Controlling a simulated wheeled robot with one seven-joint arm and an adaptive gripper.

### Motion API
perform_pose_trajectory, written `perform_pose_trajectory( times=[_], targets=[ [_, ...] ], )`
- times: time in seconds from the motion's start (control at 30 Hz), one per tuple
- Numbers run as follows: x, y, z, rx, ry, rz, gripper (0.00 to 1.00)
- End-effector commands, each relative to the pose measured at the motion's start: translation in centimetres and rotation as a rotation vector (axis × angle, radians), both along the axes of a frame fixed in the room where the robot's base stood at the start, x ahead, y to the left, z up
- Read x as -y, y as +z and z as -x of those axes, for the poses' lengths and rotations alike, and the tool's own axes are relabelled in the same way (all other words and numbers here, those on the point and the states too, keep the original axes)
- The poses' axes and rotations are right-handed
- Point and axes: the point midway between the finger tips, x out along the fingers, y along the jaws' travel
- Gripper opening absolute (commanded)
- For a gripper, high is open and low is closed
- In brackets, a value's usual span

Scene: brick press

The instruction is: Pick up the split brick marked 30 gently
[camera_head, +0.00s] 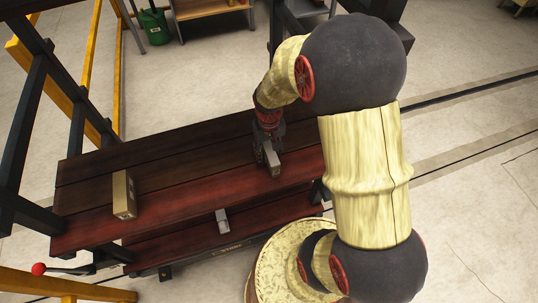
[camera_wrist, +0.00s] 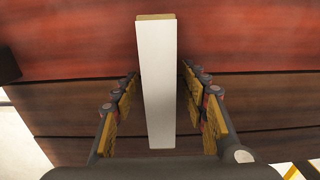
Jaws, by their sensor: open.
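A narrow pale brick (camera_wrist: 157,85) stands out from the reddish planks in the wrist view, between the two fingers of my gripper (camera_wrist: 160,88). The fingers are open, with a visible gap on each side of it. In the head view my gripper (camera_head: 266,154) is over the right part of the plank bench, and the same brick (camera_head: 274,164) shows partly at its fingers. No number can be read on it, so I cannot tell whether it is marked 30.
A thicker tan brick (camera_head: 123,195) lies on the left of the plank bench (camera_head: 185,195). A small grey block (camera_head: 222,221) is at the bench's front edge, lower down. A lever with a red knob (camera_head: 39,268) sticks out at left. Dark and yellow frame bars stand at left.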

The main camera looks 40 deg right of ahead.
Motion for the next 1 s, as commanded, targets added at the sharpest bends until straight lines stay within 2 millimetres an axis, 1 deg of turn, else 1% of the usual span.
perform_pose_trajectory(
  times=[0.2,0.9,1.0],
  targets=[
    [0.01,-0.05,-0.07,0.002,0.0,0.001,0.44],
    [0.01,-0.03,-0.06,0.002,0.0,0.001,0.04],
    [0.02,0.01,-0.11,0.003,0.0,0.001,0.0]
  ],
)
